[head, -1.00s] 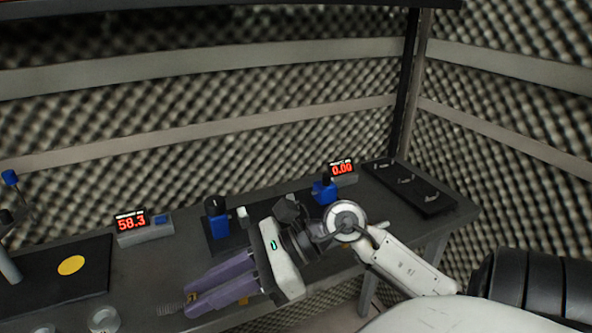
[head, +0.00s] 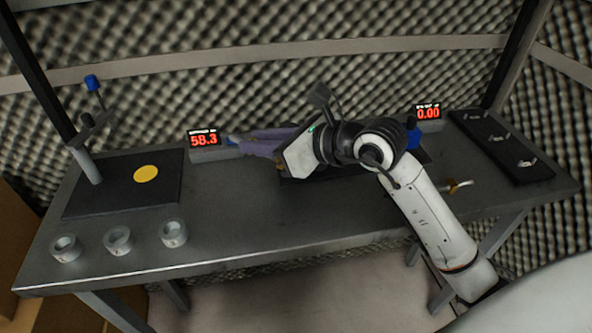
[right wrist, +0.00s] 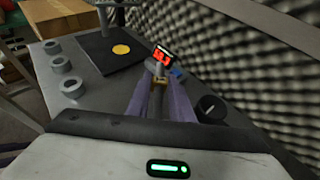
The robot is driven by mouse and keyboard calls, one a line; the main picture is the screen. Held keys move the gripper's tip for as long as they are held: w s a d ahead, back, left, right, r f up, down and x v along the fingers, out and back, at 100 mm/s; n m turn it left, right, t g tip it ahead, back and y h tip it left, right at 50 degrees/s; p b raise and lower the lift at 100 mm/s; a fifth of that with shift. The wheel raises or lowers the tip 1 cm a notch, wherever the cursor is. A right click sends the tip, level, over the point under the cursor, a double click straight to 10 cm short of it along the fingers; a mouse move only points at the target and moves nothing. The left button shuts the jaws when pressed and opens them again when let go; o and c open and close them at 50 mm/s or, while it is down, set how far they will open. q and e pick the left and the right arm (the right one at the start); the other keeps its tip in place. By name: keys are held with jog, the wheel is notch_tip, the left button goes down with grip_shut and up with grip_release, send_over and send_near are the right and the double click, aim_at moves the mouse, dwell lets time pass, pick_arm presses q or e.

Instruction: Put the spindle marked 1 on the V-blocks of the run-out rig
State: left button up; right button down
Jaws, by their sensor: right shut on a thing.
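My right gripper (head: 258,143) points left above the back of the table. Its purple fingers are shut on a spindle; a brass-coloured part (right wrist: 160,80) and a grey end show between the fingertips in the right wrist view. I cannot read a number on it. The run-out rig's dark base (head: 300,178) is mostly hidden behind my right gripper and arm in the head view. A blue part of it (head: 413,136) shows right of the wrist. A black knob (right wrist: 210,108) shows beside the fingers in the right wrist view. The V-blocks are hidden. My left gripper is not in view.
A display (head: 203,141) reads 58.3, another (head: 428,114) reads 0.00. A dark tray (head: 540,172) with pale pieces is at right. A brass-tipped piece (head: 457,186) is nearer. A black mat (head: 115,208) with a yellow disc and three grey rings (head: 118,240) are left.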

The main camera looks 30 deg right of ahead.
aim_at(264, 185)
notch_tip(264, 185, down, 8)
dwell(0.4)
jog(key=shift+f+b, duration=0.1)
jog(key=shift+b, duration=0.25)
jog(key=c, duration=1.6)
grip_release()
jog(key=shift+f, duration=0.1)
jog(key=shift+o, duration=0.2)
